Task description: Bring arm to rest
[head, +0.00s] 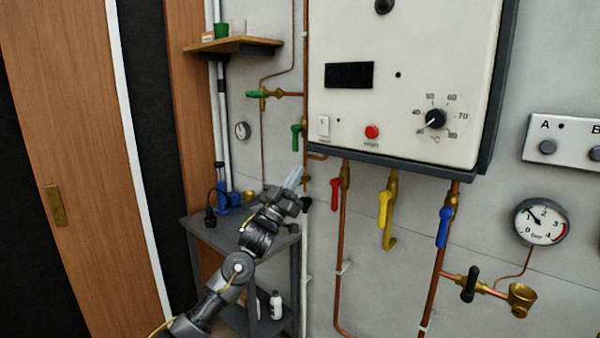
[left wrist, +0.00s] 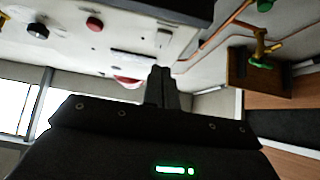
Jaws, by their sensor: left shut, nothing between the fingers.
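My left arm comes in from the bottom of the head view and reaches up and to the right. My left gripper (head: 292,178) is shut and empty, its fingers pointing up near the copper pipes below the boiler's left corner. In the left wrist view its closed fingers (left wrist: 161,88) show in the middle with nothing between them. I cannot tell from the head view whether the fingertips touch the pipe behind them. My right gripper is in neither view.
The boiler (head: 400,75) hangs above right of the gripper. Red (head: 335,194), yellow (head: 383,208) and blue (head: 444,227) valve levers hang below it. A grey cart (head: 283,240) stands behind the arm. A wooden shelf (head: 234,46) is upper left. A pressure gauge (head: 542,222) is at right.

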